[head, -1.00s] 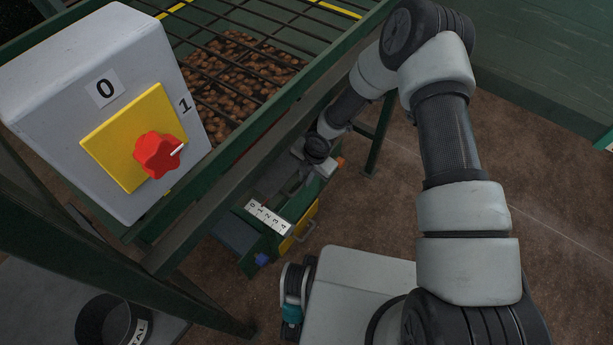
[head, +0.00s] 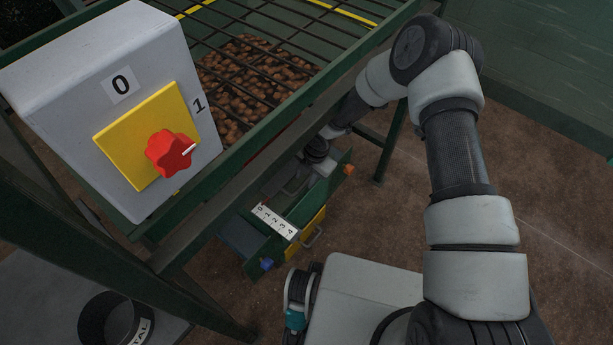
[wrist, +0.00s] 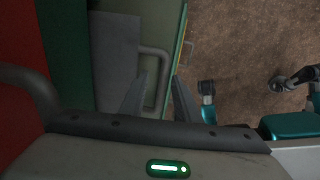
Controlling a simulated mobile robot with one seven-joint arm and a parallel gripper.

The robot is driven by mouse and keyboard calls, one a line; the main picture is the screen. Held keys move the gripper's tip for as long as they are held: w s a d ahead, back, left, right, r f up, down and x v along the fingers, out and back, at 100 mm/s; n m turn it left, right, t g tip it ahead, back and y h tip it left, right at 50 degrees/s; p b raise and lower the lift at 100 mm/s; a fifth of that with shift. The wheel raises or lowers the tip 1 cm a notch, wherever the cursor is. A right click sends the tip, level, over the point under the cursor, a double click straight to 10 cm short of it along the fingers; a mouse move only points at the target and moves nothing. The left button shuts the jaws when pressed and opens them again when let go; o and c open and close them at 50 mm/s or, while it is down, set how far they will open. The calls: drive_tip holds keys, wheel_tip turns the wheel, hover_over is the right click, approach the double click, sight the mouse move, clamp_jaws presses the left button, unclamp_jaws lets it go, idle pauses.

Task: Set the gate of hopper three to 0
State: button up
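A green hopper outlet (head: 325,185) under the frame carries a white scale plate (head: 273,221) marked 0 to 4. A flat grey plate (head: 240,236) sticks out at its left. In the wrist view a grey plate (wrist: 115,62) bears a grey U-shaped handle (wrist: 163,68). My gripper (wrist: 160,80) is open, with one finger on each side of the handle's long bar in the picture; I cannot tell whether they touch it. In the head view my gripper is mostly hidden by my wrist and the frame. No hopper number is readable, nor the gate's setting on the scale.
A grey switch box with a red knob (head: 170,154) on a yellow plate stands close at left; its white mark points toward 1. A yellow panel (head: 314,229) with a small handle is beside the scale. Green frame beams (head: 200,215) surround the outlet. Brown floor is clear at right.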

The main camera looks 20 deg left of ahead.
wheel_tip(320, 180, up, 7)
drive_tip(key=d+p, duration=0.1)
drive_tip(key=p, duration=0.1)
drive_tip(key=shift+s+d+r, duration=0.2)
drive_tip(key=shift+s, duration=0.1)
idle(0.4)
